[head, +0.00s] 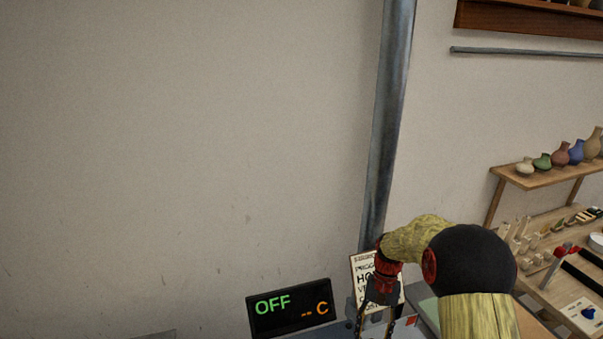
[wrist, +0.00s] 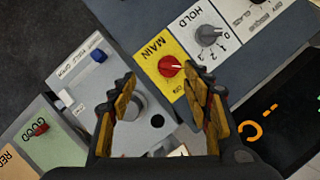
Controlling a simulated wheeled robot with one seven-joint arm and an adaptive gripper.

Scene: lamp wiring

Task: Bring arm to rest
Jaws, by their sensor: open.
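My gripper (wrist: 165,115) is open and empty in the wrist view, its two yellow-and-black fingers apart above a control panel. Between and beyond the fingers is a yellow MAIN plate (wrist: 152,50) with a red knob (wrist: 170,66). In the head view my gripper (head: 374,325) is low in the picture, right of a dark display (head: 288,307) reading "OFF" and "-- C". Its fingertips are partly cut off by the bottom edge there. I cannot tell whether the fingers touch anything.
A grey HOLD dial (wrist: 208,36), a blue switch (wrist: 98,56) and a GOOD plate with a red switch (wrist: 41,128) are near the fingers. A printed sign (head: 359,268) stands behind my gripper. Shelves with vases (head: 561,154) are at right. A metal pipe (head: 390,120) rises behind.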

